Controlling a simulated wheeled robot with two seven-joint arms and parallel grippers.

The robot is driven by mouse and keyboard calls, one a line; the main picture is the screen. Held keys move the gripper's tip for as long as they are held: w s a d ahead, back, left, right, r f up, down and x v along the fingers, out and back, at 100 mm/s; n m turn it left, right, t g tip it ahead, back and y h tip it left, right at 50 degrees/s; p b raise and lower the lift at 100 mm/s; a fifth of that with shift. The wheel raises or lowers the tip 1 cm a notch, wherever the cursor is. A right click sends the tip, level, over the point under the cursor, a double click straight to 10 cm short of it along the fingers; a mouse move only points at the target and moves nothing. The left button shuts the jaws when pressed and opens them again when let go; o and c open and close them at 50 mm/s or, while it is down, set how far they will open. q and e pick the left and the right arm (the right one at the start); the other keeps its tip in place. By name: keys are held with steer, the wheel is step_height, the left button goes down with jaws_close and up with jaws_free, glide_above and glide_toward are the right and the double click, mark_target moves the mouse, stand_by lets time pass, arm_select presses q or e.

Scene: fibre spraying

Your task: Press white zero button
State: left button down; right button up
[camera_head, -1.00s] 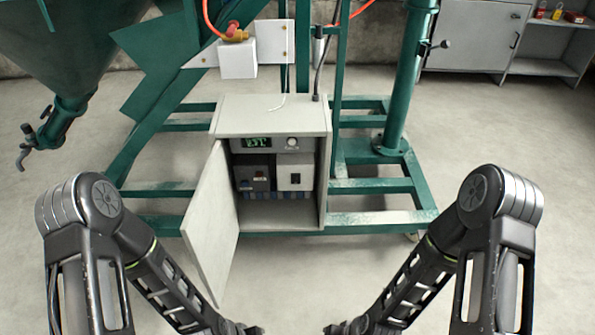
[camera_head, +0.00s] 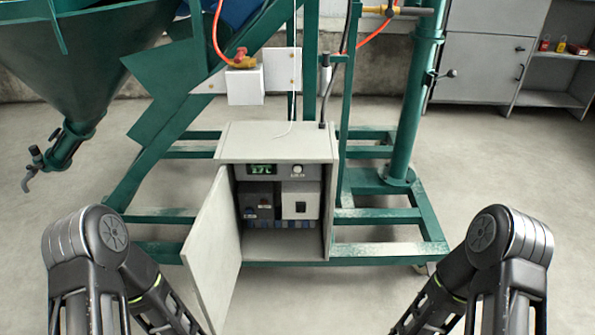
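A grey control cabinet (camera_head: 277,141) stands on the green frame with its door (camera_head: 213,247) swung open to the left. Inside, at the top, is a panel with a lit green display (camera_head: 262,169) and a small round white knob or button (camera_head: 298,169) to its right. Below sit a dark grey box (camera_head: 258,201) and a white box (camera_head: 300,200) with a small dark switch. Any marking on the white button is too small to read. Both my arms show at the lower left and lower right, apart from the cabinet. Both grippers are below the picture edge.
A green hopper (camera_head: 75,60) hangs at the upper left. Green frame beams (camera_head: 385,217) run along the floor around the cabinet. The open door blocks the cabinet's left side. The floor in front is clear. A grey storage cabinet (camera_head: 480,68) stands at the back right.

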jaws_close()
stand_by(1.5)
